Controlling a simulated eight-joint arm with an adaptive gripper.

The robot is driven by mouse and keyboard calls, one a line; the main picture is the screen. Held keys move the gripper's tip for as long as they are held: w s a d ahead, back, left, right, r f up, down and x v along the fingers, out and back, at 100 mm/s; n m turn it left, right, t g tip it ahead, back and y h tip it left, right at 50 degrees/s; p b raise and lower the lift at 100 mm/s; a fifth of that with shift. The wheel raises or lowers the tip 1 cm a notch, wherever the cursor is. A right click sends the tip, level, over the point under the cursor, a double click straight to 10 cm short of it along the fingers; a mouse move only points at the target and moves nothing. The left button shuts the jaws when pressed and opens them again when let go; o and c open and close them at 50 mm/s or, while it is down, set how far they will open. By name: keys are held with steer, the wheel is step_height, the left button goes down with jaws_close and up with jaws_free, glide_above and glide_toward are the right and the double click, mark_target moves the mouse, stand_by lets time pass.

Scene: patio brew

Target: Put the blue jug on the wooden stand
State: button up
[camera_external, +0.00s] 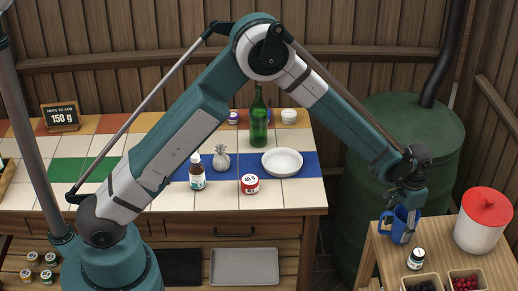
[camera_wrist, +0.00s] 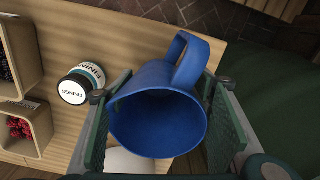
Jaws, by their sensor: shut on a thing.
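The blue jug (camera_external: 398,226) is at the right of the external view, at the back left part of a small wooden table or stand (camera_external: 388,262). My gripper (camera_external: 409,212) is above and around it, shut on it. In the wrist view the jug (camera_wrist: 158,118) lies between the two green finger pads (camera_wrist: 160,125), with its open mouth facing the camera and its handle toward the top. The wooden top (camera_wrist: 120,35) shows beside and behind it. I cannot tell whether the jug's base touches the wood; its underside is hidden.
A small labelled bottle (camera_external: 415,259), berry boxes (camera_external: 466,280) and a white canister with red lid (camera_external: 484,222) stand close by on the same wood. A green barrel (camera_external: 412,125) stands behind. The tiled counter (camera_external: 290,190) at left holds a green bottle (camera_external: 259,122) and white bowl (camera_external: 282,162).

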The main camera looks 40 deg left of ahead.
steer(key=shift+f, duration=0.35)
steer(key=shift+f, duration=0.1)
steer(key=o, duration=0.9)
step_height(320, 180, up, 12)
steer(key=shift+r+p, duration=0.15)
steer(key=shift+p, duration=0.75)
